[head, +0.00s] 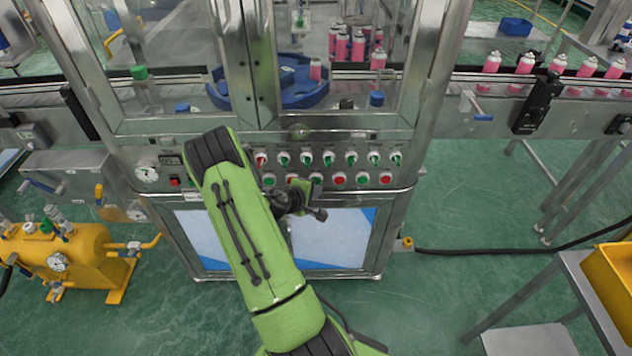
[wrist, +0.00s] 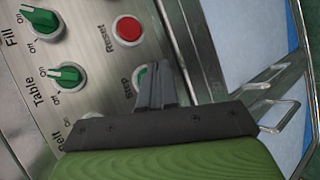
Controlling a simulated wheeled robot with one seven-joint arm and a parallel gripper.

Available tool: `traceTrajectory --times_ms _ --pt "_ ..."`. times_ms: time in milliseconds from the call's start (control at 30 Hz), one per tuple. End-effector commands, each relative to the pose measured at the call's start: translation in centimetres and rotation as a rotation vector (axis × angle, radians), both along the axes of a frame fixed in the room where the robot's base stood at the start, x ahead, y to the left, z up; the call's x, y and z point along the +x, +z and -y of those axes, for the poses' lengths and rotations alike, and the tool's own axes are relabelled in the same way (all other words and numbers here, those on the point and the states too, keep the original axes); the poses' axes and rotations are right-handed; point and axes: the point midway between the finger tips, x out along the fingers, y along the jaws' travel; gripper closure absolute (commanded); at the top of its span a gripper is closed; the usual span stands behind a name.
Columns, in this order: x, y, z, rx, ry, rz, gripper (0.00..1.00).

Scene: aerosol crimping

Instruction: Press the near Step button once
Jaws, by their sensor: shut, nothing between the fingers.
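The Step button is a green push button (wrist: 141,76) in a pale ring on the machine's control panel. In the wrist view my gripper (wrist: 159,68) is shut and empty, and its fingers cover much of the button. I cannot tell whether the fingertips touch the cap.
The red Reset button (wrist: 127,29) sits close by. Green Table (wrist: 66,76) and Fill (wrist: 41,20) knobs lie in the other row. A metal handle (wrist: 280,112) stands out at the right.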

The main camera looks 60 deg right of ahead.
Motion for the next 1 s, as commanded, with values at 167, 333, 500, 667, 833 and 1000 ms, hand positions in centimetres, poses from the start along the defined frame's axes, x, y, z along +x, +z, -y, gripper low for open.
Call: traceTrajectory --times_ms 167,333,500,667,833,1000 --pt "0.00 0.00 0.00 0.000 0.000 0.000 1.00" --pt "0.00 0.00 0.00 0.000 0.000 0.000 1.00" --pt "0.04 0.01 0.08 0.000 0.000 0.000 1.00" --pt "0.29 0.02 0.61 -0.001 0.000 0.000 1.00" --pt "0.37 0.00 0.77 0.000 0.000 0.000 1.00" --pt "0.38 0.01 0.77 0.000 0.000 0.000 1.00"
